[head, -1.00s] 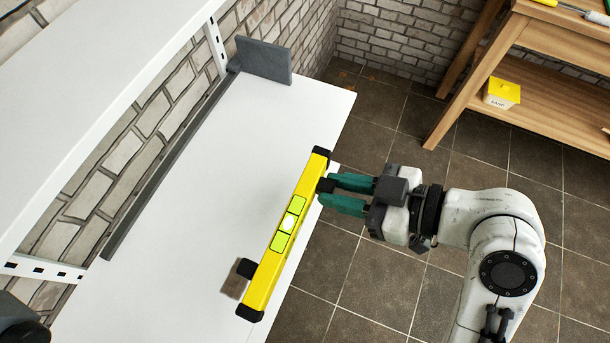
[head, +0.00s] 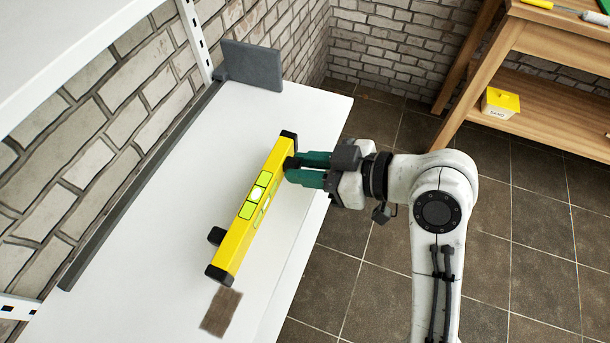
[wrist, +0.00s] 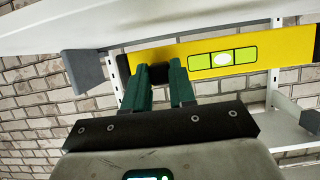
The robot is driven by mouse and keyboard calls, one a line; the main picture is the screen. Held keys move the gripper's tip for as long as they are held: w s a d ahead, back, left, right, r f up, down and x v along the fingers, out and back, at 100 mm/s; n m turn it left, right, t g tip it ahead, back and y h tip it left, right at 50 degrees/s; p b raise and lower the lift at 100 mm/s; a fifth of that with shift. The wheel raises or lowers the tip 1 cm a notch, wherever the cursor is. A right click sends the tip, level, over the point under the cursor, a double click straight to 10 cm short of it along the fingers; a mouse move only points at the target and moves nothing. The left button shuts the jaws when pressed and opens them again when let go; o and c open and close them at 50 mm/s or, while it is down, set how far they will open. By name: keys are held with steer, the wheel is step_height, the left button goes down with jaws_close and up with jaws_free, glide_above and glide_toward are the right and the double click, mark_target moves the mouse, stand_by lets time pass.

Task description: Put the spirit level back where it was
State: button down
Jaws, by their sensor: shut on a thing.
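The yellow spirit level (head: 237,232) has black end caps, green vials and black knobs. In the head view it is held above the white shelf board, slanting from near left to far right. My gripper (head: 290,168), with green fingers, is at the level's far end, shut on its dark knob. In the wrist view the level (wrist: 275,50) runs across the upper right, and my gripper (wrist: 163,78) closes around the knob. The second knob (head: 216,236) sticks out on the wall side. How high the level hangs is hard to tell.
The white shelf board (head: 190,190) has a dark grey rail (head: 145,180) along its wall side and a grey upright plate (head: 252,66) at its far end. A brown patch (head: 220,312) lies near the front edge. A wooden bench (head: 560,80) with a yellow-lidded box (head: 500,102) stands right.

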mark_target(305, 189)
steer(key=shift+w+a+f, duration=0.1)
steer(key=shift+w+f, duration=0.1)
steer(key=shift+f, duration=1.55)
steer(key=shift+b, duration=0.3)
steer(key=shift+f, duration=0.2)
steer(key=c, duration=0.9)
jaws_free()
steer(key=shift+r, duration=0.25)
steer(key=p+v, duration=0.1)
steer(key=v, duration=1.1)
